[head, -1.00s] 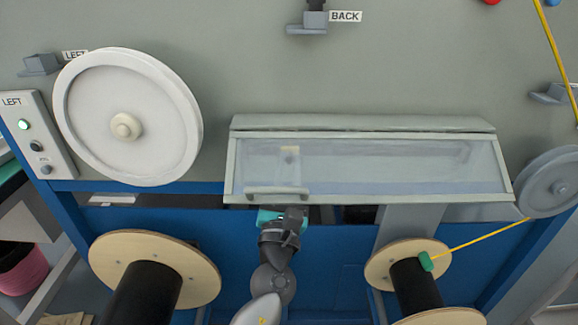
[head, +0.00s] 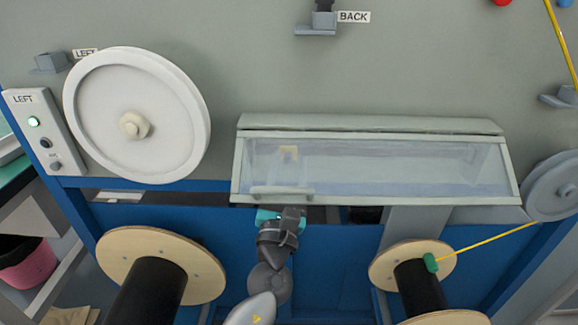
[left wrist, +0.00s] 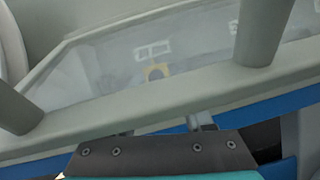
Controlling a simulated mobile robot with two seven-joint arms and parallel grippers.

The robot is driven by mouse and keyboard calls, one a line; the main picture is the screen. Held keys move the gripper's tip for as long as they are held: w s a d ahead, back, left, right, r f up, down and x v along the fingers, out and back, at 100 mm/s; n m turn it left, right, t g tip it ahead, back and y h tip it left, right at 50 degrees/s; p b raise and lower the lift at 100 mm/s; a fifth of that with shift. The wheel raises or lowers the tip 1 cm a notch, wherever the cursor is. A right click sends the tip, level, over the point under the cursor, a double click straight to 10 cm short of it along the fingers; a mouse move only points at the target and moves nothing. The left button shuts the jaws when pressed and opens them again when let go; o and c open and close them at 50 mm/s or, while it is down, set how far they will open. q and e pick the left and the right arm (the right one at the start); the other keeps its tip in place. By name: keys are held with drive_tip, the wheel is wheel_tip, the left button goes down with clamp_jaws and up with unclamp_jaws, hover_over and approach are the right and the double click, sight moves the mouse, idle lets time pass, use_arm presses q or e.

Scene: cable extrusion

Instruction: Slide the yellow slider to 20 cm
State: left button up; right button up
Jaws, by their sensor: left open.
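A small pale yellow piece, likely the yellow slider (head: 288,153), shows through a long clear cover (head: 400,165) in the head view. It also shows behind the clear panel in the left wrist view (left wrist: 157,72). The cover looks closed; a grey bar handle (head: 282,191) runs along its lower left front. My left gripper (head: 281,211) is just below this handle, at the cover's lower edge. It is open and seems to hold nothing; whether it touches the handle I cannot tell. My right gripper is not in view. Any scale markings are too blurred to read.
A large white wheel (head: 95,110) is left of the cover and a grey pulley (head: 556,188) right of it. Two wooden spools (head: 205,270) (head: 385,264) stand below. A yellow cable (head: 485,244) runs from the right spool to the pulley. A control box (head: 52,150) is far left.

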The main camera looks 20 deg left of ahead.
use_arm(q)
drive_tip(key=v, duration=1.5)
drive_tip(key=shift+s, duration=0.15)
